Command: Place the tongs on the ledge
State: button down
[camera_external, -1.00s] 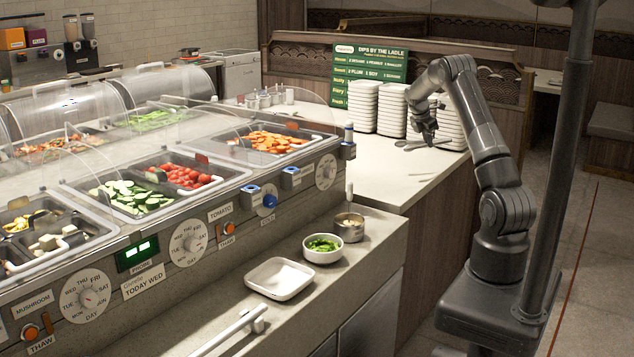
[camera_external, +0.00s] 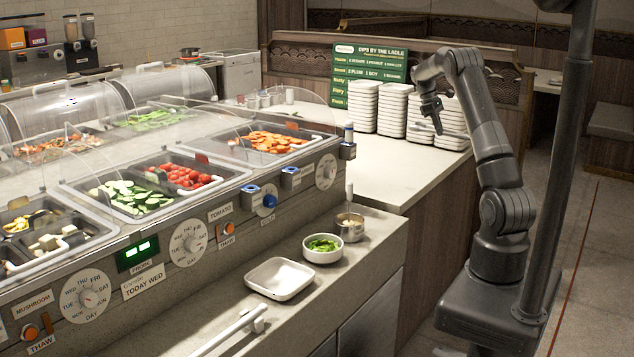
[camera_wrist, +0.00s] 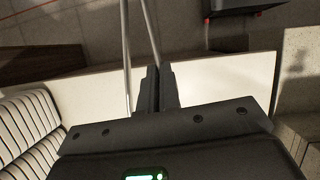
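My gripper (camera_external: 437,128) is raised beside the stacks of white plates, above the pale counter. In the wrist view its two dark fingers (camera_wrist: 158,88) are close together. Two long, thin metal arms, which look like the tongs (camera_wrist: 125,45), run from the fingers to the top edge. One arm passes between the fingers and the other lies just left of them. The tongs' far ends are out of that view. In the external view the tongs are too small to make out clearly. A stone ledge (camera_external: 340,272) runs along the front of the food wells.
The ledge carries a white square dish (camera_external: 280,278), a bowl of greens (camera_external: 322,248) and a small metal pot (camera_external: 350,226). Plate stacks (camera_external: 393,108) and a green sign (camera_external: 368,65) stand at the back of the counter (camera_external: 375,180). The counter's front part is clear.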

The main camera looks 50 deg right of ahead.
jog(key=s+a+r+m+y, duration=0.3)
jog(key=a+r+m, duration=0.3)
jog(key=r+m, duration=0.15)
jog(key=w+a+r+m+t+y, duration=0.1)
jog(key=w+a+r+m, duration=0.25)
jog(key=w+a, duration=0.9)
jog(key=w+a+r+m+t, duration=0.15)
jog(key=w+a+r, duration=0.35)
jog(key=w+a, duration=0.8)
jog(key=w+a+r+m, duration=0.2)
jog(key=a, duration=0.7)
jog(key=w+a+r+m, duration=0.1)
jog(key=w+a+r, duration=0.1)
jog(key=a, duration=0.7)
jog(key=m+t+y, duration=0.1)
jog(key=m+t, duration=0.1)
send_over(172, 331)
jog(key=d, duration=0.1)
jog(key=shift+g, duration=0.25)
notch_tip(172, 331, down, 34)
jog(key=shift+d+f, duration=0.15)
jog(key=shift+f, duration=2.65)
jog(key=shift+f, duration=0.15)
